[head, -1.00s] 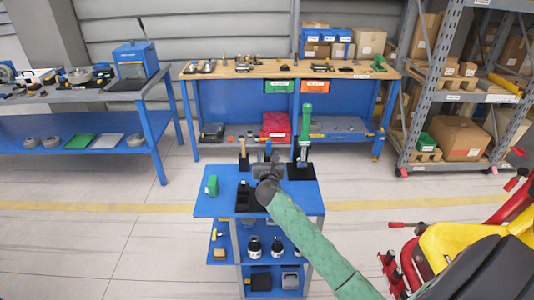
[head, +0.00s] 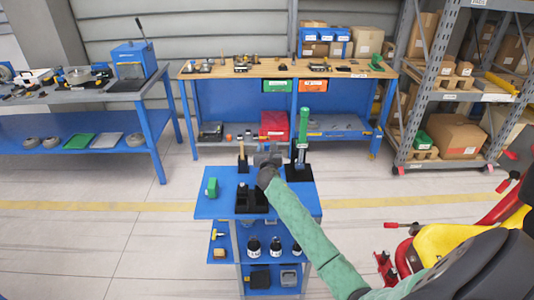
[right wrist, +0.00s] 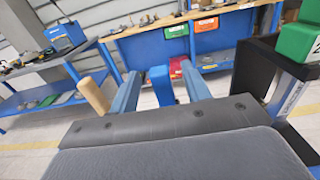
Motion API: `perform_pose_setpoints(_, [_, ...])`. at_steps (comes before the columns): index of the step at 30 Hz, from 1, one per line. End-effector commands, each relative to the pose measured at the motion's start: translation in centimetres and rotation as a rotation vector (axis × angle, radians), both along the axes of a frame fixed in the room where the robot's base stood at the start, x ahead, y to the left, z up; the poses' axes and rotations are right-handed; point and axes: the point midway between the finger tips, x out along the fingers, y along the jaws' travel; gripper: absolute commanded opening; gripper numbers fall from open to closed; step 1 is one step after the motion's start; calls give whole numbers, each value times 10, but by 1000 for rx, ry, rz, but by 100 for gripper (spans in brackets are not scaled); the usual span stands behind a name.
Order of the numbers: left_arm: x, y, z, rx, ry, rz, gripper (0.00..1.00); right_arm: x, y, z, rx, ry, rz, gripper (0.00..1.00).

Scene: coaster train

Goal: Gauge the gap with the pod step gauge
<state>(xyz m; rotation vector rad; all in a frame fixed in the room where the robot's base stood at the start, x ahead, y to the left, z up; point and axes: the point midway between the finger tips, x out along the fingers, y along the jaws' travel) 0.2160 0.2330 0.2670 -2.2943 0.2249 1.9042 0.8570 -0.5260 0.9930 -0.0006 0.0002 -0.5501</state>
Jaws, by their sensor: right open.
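My right gripper (head: 268,157) is open at the far side of the blue cart top. In the right wrist view, its two fingers (right wrist: 160,92) stand apart with a small blue upright piece (right wrist: 160,82) showing between them; I cannot tell whether they touch it. I cannot tell which tool is the pod step gauge. A green-topped upright tool (head: 303,122) stands in a black holder just right of the gripper; its green top (right wrist: 298,42) is close at right in the wrist view. A yellow and red train car (head: 452,240) is partly in view at right. My left gripper is not in view.
The blue cart (head: 205,203) carries a small green block (head: 212,187), a wooden-handled tool (head: 242,158) and black holders; bottles (head: 254,246) stand on its shelf. A workbench (head: 220,72) is behind, shelving (head: 470,97) at right. Floor left of the cart is clear.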

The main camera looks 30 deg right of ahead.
Motion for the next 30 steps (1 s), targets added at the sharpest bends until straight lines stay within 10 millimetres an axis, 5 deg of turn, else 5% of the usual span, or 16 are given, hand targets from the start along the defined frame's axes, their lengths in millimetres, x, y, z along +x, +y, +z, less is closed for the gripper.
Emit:
perform_pose_setpoints(5, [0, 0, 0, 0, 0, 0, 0, 0, 0, -1, 0, 0, 0, 47])
perform_pose_setpoints(13, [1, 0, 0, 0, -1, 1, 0, 0, 0, -1, 0, 0, 0, 0])
perform_pose_setpoints(23, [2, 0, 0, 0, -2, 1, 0, 0, 0, 1, 1, -1, 0, 0])
perform_pose_setpoints(30, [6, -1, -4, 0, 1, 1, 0, 0, 0, 27, -2, -3, 2, 0])
